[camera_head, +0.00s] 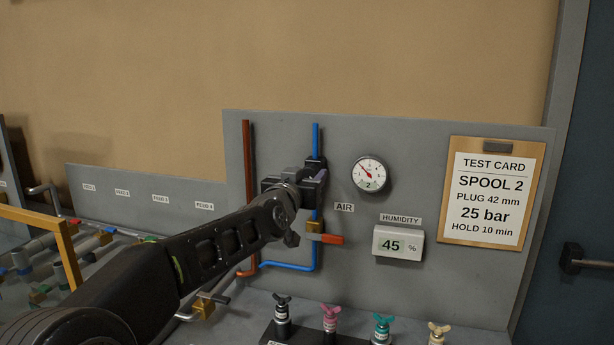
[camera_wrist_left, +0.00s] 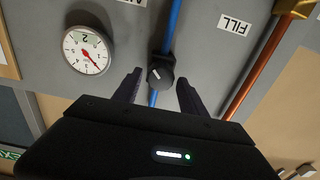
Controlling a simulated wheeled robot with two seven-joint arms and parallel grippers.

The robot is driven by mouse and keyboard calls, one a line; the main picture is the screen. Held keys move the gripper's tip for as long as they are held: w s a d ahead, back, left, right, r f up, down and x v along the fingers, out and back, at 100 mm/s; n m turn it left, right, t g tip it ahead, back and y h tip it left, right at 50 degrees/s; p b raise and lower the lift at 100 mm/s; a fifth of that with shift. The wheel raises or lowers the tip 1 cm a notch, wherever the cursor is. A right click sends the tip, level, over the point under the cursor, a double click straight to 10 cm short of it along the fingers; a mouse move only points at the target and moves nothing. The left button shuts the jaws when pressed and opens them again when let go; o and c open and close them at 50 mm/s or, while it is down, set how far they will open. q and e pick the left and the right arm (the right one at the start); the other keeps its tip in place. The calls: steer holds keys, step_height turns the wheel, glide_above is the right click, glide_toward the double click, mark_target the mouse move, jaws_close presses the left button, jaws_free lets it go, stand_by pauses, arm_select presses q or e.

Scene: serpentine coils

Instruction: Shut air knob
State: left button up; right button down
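The air knob (camera_wrist_left: 160,76) is a small black round knob with a white pointer mark, on the blue pipe (camera_wrist_left: 171,25) in the left wrist view. My left gripper (camera_wrist_left: 158,84) is open, with one finger on each side of the knob and visible gaps between. I cannot tell whether the fingertips reach past its face. In the head view my left gripper (camera_head: 312,184) is at the panel over the blue pipe (camera_head: 316,138) and hides most of the knob. The "AIR" label (camera_head: 343,207) is just right of it. My right gripper is not in view.
A brass valve with an orange lever (camera_head: 328,239) sits below the gripper on the blue pipe. A copper pipe (camera_head: 248,160) runs to the left. A round gauge (camera_head: 371,174) and humidity display (camera_head: 398,244) are to the right. Several colored fittings (camera_head: 331,318) stand below.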

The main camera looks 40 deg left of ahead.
arm_select(q)
jaws_close()
stand_by(0.3)
